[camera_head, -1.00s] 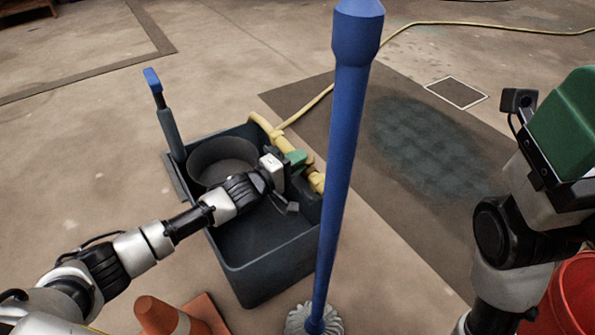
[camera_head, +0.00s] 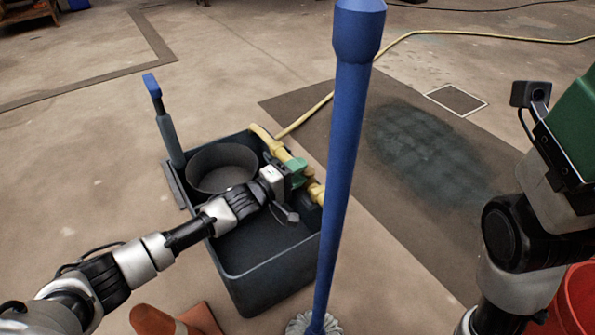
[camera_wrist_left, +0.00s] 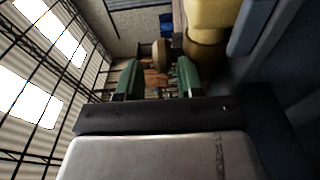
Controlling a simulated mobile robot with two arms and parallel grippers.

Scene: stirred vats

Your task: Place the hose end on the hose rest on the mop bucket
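The dark grey mop bucket (camera_head: 262,272) stands on the floor left of centre. Yellow hose pieces (camera_head: 267,139) lie along its far right rim, on both sides of my left gripper (camera_head: 297,167). I cannot clearly separate the hose end from the hose rest there. In the left wrist view, the green fingers (camera_wrist_left: 159,78) stand apart with background visible between them. A tan rounded thing (camera_wrist_left: 161,52) shows beyond the gap, and a large yellow part (camera_wrist_left: 209,14) is to the right. My right gripper (camera_head: 570,135) shows partly as a green part at the right edge; its fingertips are cut off.
A blue mop handle (camera_head: 345,150) stands upright in front of the bucket's right side. An orange cone (camera_head: 160,322) is at the front left, a red bucket (camera_head: 578,300) at the lower right. The yellow hose (camera_head: 420,34) trails across the floor behind.

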